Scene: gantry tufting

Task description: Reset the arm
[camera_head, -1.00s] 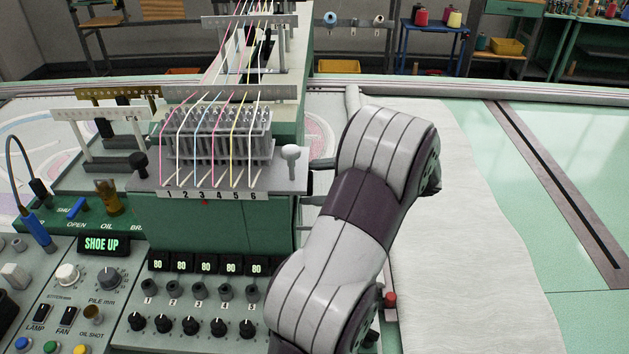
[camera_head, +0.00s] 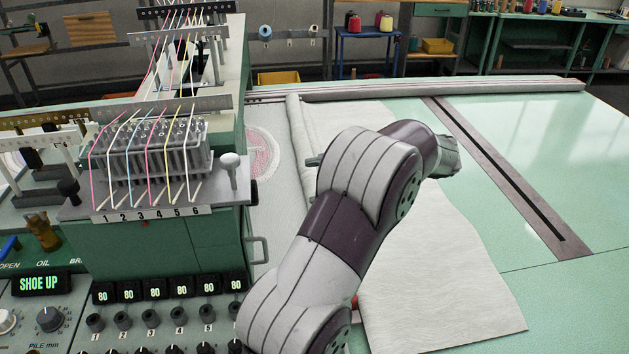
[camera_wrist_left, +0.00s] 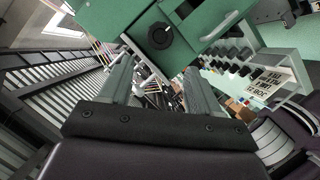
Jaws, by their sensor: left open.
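My left arm (camera_head: 340,225) comes up from the bottom middle in the head view and bends right above a white cloth (camera_head: 440,255). Its far end (camera_head: 447,160) is a short grey part, and I cannot make out the fingers there. In the left wrist view my left gripper (camera_wrist_left: 157,85) has its two fingers apart, with nothing held between them. A green housing with a black knob (camera_wrist_left: 160,36) is beyond the fingers there. My right gripper is not in view.
The tufting machine (camera_head: 190,240) with its numbered thread guides (camera_head: 155,150) and dials stands left of the arm. A green table (camera_head: 500,170) with a dark slotted strip (camera_head: 510,180) lies to the right, largely clear. Shelves with spools (camera_head: 368,22) stand behind.

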